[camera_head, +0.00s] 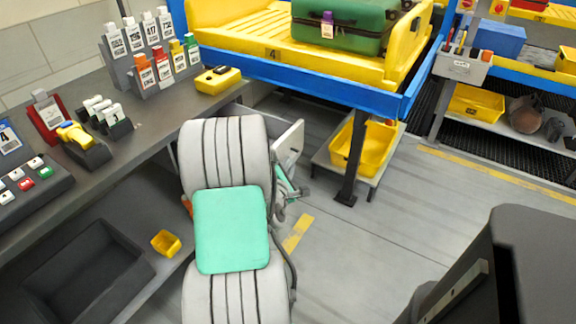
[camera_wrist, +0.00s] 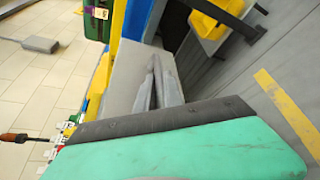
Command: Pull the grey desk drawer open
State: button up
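The grey desk drawer (camera_head: 289,143) stands out from the desk's right side, so it looks partly open. Its pale front panel faces right, and my arm covers much of the drawer in the head view. A pale grey panel (camera_wrist: 130,72), which looks like the drawer front, fills the middle of the wrist view. My gripper (camera_head: 304,192) is low beside the front panel, mostly behind my arm. In the wrist view its grey fingers (camera_wrist: 157,72) lie close together against the panel. The handle is hidden, so I cannot tell whether the fingers hold it.
A blue-edged conveyor (camera_head: 330,83) with a green suitcase (camera_head: 345,25) stands behind the drawer. Its dark leg (camera_head: 352,160) and a yellow bin (camera_head: 375,148) are to the right.

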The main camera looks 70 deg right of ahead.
jog(key=shift+o, duration=0.8)
jog(key=v, duration=0.8)
jog(key=shift+s+f, duration=0.1)
